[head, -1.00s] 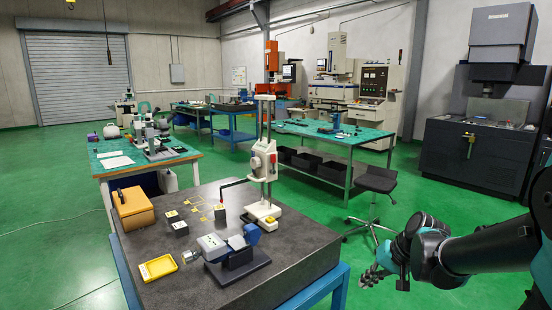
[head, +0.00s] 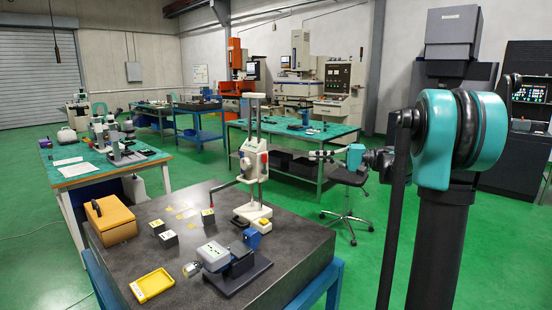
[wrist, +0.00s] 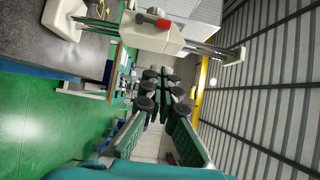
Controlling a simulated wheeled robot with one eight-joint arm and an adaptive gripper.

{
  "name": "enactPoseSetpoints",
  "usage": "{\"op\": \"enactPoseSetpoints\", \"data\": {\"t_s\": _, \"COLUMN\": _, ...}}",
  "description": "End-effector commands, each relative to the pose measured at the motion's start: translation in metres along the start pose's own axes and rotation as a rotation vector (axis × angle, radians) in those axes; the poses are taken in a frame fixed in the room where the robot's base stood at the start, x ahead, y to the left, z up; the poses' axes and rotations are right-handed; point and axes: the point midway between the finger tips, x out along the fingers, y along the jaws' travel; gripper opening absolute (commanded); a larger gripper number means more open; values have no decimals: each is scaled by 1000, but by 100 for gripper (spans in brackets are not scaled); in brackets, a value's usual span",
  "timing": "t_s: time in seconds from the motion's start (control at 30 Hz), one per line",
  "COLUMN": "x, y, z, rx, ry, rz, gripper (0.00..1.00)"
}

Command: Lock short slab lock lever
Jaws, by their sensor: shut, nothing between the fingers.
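No lever can be clearly picked out at this size, and I cannot tell which part is the short slab lock lever. A white column stand (head: 251,160) with a small red knob stands upright on the dark slab table (head: 300,240). Part of the stand (wrist: 130,32) also fills the top of the wrist view, its red knob showing. A grey and blue clamp-like device (head: 236,264) lies in front of it. My gripper (head: 318,154) is right of the stand, apart from it and empty. In the wrist view its padded fingers (wrist: 162,92) are shut.
On the slab table are an orange box (head: 110,220), a yellow tray (head: 152,285) and small dark blocks (head: 169,238). A stool (head: 347,178) stands behind. A green-topped bench (head: 290,135) is further back. Green floor is open to the right.

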Motion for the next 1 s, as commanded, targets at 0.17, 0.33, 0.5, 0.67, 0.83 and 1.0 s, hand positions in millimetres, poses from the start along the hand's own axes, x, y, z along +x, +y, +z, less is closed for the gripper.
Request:
{"op": "enactPoseSetpoints", "data": {"t_s": 0.17, "x": 7, "y": 0, "z": 1, "rx": 0, "ry": -2, "rz": 1, "gripper": 0}}
{"op": "enactPoseSetpoints", "data": {"t_s": 0.33, "x": 32, "y": 0, "z": 1, "rx": 0, "ry": -5, "rz": 1, "gripper": 0}}
{"op": "enactPoseSetpoints", "data": {"t_s": 0.5, "x": 66, "y": 0, "z": 1, "rx": 0, "ry": -5, "rz": 1, "gripper": 0}}
{"op": "enactPoseSetpoints", "data": {"t_s": 0.67, "x": 97, "y": 1, "z": 1, "rx": 0, "ry": -4, "rz": 2, "gripper": 0}}
{"op": "enactPoseSetpoints", "data": {"t_s": 0.83, "x": 116, "y": 0, "z": 16, "rx": 0, "ry": -3, "rz": 2, "gripper": 0}}
{"op": "enactPoseSetpoints", "data": {"t_s": 1.0, "x": 126, "y": 0, "z": 26, "rx": 0, "ry": -1, "rz": 2, "gripper": 0}}
